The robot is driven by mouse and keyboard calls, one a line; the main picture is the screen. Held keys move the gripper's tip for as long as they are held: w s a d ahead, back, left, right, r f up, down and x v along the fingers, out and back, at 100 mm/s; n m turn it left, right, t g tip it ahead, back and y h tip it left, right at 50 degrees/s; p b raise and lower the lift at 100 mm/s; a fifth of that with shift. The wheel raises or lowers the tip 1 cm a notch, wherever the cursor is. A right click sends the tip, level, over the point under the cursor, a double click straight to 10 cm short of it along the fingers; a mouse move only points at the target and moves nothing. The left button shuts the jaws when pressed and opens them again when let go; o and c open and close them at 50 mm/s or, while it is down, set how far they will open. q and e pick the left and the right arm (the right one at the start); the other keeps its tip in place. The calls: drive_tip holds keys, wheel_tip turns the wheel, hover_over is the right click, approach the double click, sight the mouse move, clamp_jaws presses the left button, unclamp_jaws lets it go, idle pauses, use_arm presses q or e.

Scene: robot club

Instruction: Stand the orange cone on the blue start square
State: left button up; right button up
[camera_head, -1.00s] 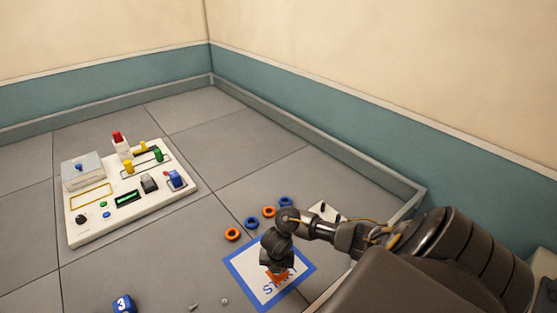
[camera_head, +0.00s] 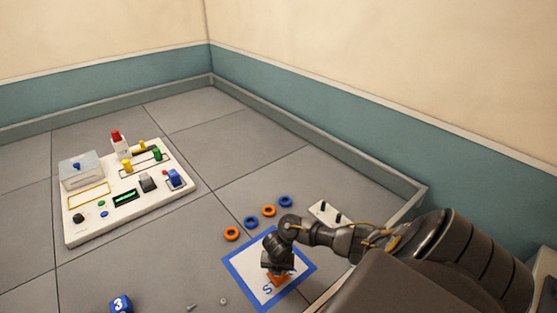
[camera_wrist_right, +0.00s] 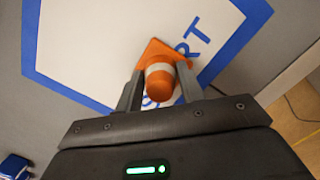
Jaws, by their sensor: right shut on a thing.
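The orange cone (camera_head: 280,281) with a white band is over the white middle of the blue-edged start square (camera_head: 237,274). My right gripper (camera_head: 278,270) hides most of the cone in the head view. In the right wrist view the cone (camera_wrist_right: 160,72) sits between the two fingers of my right gripper (camera_wrist_right: 160,88), which is shut on it. Its square orange base shows against the start square (camera_wrist_right: 85,40), over part of the lettering. The cone looks upright; whether its base touches the square I cannot tell. My left gripper is out of view.
Orange and blue rings (camera_head: 250,223) lie behind the square, near a white plate with black pegs (camera_head: 327,213). A blue numbered cube (camera_head: 121,303) and small metal parts (camera_head: 223,301) lie to the left. A white control board (camera_head: 130,190) stands farther back left.

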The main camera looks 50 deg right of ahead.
drive_tip(key=o, duration=1)
wheel_tip(320, 180, up, 12)
drive_tip(key=s+a+p, duration=0.1)
drive_tip(key=p, duration=0.4)
drive_tip(key=shift+a+p, duration=0.15)
drive_tip(key=shift+p, duration=0.15)
drive_tip(key=shift+s, duration=0.1)
